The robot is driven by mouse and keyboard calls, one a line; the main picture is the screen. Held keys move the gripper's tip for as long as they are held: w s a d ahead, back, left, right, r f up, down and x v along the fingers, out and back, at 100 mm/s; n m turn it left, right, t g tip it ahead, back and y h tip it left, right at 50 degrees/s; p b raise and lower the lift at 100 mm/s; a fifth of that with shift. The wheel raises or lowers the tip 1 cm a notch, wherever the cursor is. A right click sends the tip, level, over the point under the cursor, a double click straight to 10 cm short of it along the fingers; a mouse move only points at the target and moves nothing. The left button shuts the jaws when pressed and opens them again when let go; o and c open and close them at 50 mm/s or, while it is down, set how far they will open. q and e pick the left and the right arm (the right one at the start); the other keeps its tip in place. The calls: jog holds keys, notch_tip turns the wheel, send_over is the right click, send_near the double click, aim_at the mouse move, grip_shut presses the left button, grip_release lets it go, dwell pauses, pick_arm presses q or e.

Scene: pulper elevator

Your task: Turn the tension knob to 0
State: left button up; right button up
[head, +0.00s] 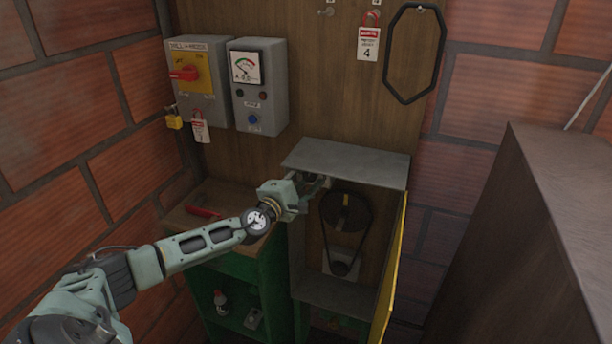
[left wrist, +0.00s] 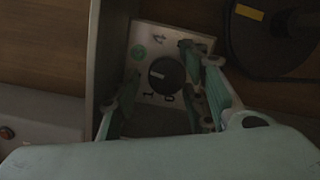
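The tension knob (left wrist: 167,75) is a round black dial with a white mark on a pale plate (left wrist: 143,35). The mark sits toward its left side. A 0, a 1 and a 4 can be made out on the plate; other marks are hidden or too dark. My left gripper (left wrist: 160,78) is open, with one finger on each side of the knob and a visible gap on the left. Contact on the right is unclear. In the head view, my left gripper (head: 322,182) reaches into the open grey box (head: 345,163), hiding the knob. My right gripper is not in view.
A belt on pulleys (head: 346,210) is right of the gripper inside the box. Its yellow door (head: 390,270) stands open. A switch box with a red handle (head: 190,75) and a gauge box (head: 258,90) hang above. A dark cabinet (head: 545,230) stands right.

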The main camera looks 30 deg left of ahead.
pick_arm(q)
jog(key=shift+c, duration=0.4)
jog(key=shift+r, duration=0.1)
grip_shut()
jog(key=shift+w, duration=0.1)
